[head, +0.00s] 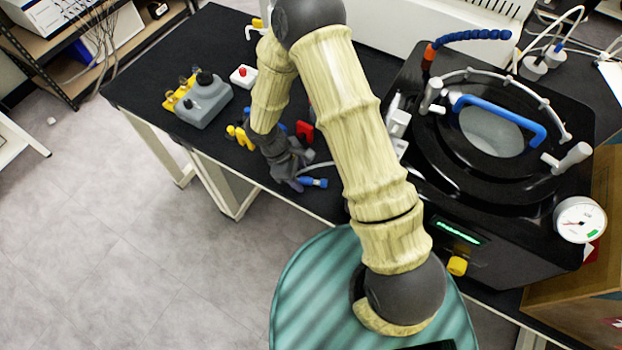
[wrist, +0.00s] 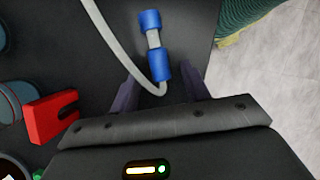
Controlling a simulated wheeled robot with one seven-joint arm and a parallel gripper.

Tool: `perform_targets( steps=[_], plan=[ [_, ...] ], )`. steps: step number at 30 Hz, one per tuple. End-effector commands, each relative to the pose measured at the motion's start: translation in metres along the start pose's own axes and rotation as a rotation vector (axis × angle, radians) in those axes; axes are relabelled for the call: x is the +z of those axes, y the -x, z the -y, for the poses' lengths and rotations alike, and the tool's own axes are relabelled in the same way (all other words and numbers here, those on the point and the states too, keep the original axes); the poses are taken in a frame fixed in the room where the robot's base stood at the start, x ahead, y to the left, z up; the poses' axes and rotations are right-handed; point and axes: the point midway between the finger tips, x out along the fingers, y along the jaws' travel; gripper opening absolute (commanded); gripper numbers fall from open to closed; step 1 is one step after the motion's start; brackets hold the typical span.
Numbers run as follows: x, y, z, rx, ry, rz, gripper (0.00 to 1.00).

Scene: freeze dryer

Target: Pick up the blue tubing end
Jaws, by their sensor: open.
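The blue tubing end shows in the wrist view as two blue collars (wrist: 161,66) on a grey-white tube, lying on the black table top. My gripper (wrist: 160,82) is open, with one dark finger on each side of the lower blue collar, and it is not closed on it. The tube (wrist: 118,48) loops away from the collar to the left and up. In the head view, the blue tubing end (head: 313,182) lies near the table's front edge, just right of my gripper (head: 297,184). My arm hides part of the table.
A red block with a notch (wrist: 52,117) lies left of my gripper. A grey pump with yellow parts (head: 204,102) and a white box with a red button (head: 243,76) stand farther left. The black freeze dryer (head: 470,190) with a blue lid handle stands at right.

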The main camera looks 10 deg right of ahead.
Motion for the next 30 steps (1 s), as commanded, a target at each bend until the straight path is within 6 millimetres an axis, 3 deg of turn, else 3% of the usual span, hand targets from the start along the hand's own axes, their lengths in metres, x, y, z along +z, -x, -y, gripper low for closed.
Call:
perform_targets(
  steps=[16, 23, 30],
  plan=[
    [-0.0004, -0.0015, 0.0001, 0.001, 0.001, 0.000, 0.47],
    [-0.0001, -0.0015, -0.0001, 0.001, 0.000, 0.000, 0.03],
    [-0.0004, -0.0014, 0.0001, 0.001, 0.001, 0.000, 0.00]
  ],
)
